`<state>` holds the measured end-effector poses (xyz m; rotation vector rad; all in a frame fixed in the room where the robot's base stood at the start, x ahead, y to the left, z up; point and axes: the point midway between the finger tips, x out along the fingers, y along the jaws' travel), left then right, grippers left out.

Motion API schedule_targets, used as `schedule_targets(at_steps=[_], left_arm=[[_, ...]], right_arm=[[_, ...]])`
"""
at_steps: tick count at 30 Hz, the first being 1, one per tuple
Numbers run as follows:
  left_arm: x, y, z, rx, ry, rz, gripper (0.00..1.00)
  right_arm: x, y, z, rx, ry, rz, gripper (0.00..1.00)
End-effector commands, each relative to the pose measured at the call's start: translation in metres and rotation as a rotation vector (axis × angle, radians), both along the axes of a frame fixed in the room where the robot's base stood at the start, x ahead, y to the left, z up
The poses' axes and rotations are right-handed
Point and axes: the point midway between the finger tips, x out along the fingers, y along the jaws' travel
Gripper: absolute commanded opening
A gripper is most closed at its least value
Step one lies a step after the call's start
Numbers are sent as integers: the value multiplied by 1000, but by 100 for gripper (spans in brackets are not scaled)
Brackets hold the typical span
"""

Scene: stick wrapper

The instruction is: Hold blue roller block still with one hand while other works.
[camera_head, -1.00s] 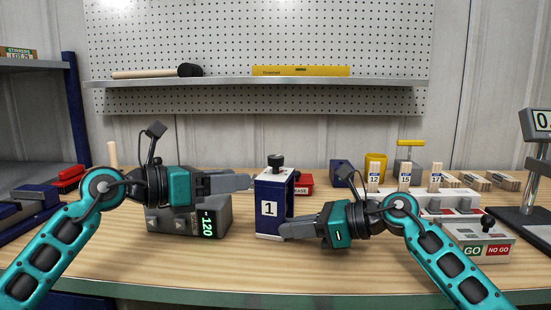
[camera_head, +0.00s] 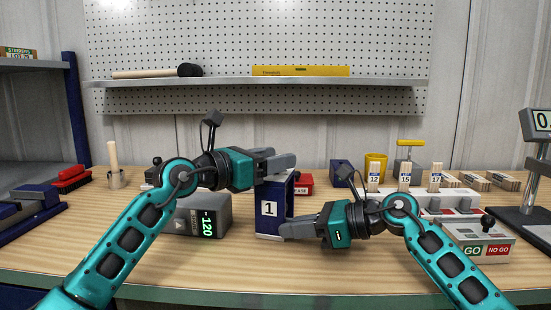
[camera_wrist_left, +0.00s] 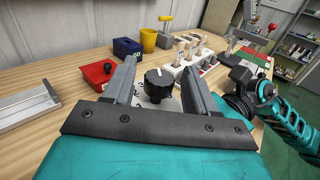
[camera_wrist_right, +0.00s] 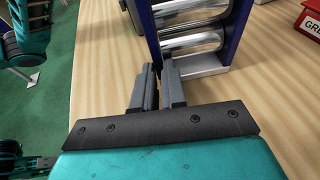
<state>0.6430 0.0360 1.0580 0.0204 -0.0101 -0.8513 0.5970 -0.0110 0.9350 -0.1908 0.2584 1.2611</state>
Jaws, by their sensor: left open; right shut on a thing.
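The blue roller block (camera_head: 269,222), marked 1, stands upright on the bench; its silver rollers (camera_wrist_right: 192,42) show in the right wrist view. My right gripper (camera_head: 287,230) is shut on the block's lower edge, and its fingers (camera_wrist_right: 160,72) meet low on the block beside the silver base. My left gripper (camera_head: 285,161) is open above the block. In the left wrist view the black knob (camera_wrist_left: 158,84) on top of the block sits between its parted fingers (camera_wrist_left: 161,72); contact cannot be told. In the head view the left gripper hides the knob.
A grey box reading 120 (camera_head: 208,222) stands left of the block. Behind it are a red box (camera_head: 305,184) and a blue box (camera_head: 342,172). A rack of numbered sticks (camera_head: 447,201) and a GO/NO GO box (camera_head: 480,243) stand to the right. The front bench strip is clear.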

Motion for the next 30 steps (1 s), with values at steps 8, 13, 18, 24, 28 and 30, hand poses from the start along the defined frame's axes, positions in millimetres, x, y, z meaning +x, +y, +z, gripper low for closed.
schedule_targets(at_steps=[8,13,18,24,28,30], left_arm=[[5,-7,0,1,-2,0,57],[5,-6,0,1,0,0,54],[5,-6,0,1,0,0,38],[5,-6,0,1,0,0,18],[5,-6,0,1,1,0,7],[5,-6,0,2,1,-2,7]], right_arm=[[1,-1,0,0,1,-3,0],[1,-1,0,0,1,-3,0],[1,-1,0,0,1,-3,0],[1,-1,0,0,1,-3,0],[1,-1,0,0,1,-3,0],[1,-1,0,0,1,-3,0]])
